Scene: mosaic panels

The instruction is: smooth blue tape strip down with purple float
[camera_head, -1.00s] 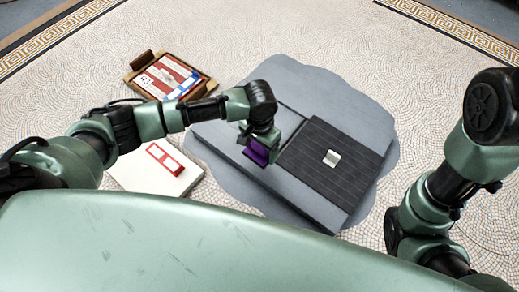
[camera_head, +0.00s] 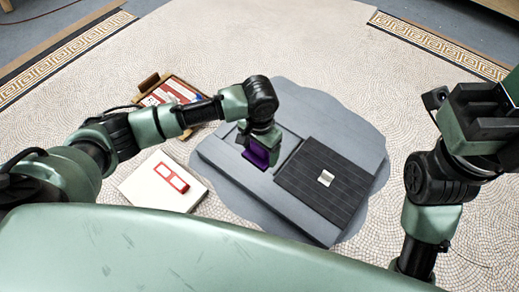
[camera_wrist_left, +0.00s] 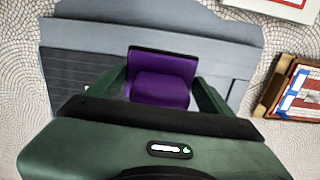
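My left gripper (camera_head: 258,142) is shut on the purple float (camera_head: 257,154), with the float low over the grey panel, left of its dark ribbed section (camera_head: 330,182). In the left wrist view the purple float (camera_wrist_left: 160,82) sits between the two green fingers. I cannot tell whether the float touches the panel. I cannot make out a blue tape strip on the panel; the float and gripper hide part of it. Blue pieces (camera_head: 197,98) show in the wooden tray (camera_head: 146,84). My right arm is raised at the right edge; its fingers cannot be made out.
A small pale block (camera_head: 326,178) sits on the ribbed section. A white board (camera_head: 150,197) with a red frame (camera_head: 171,178) lies to the left.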

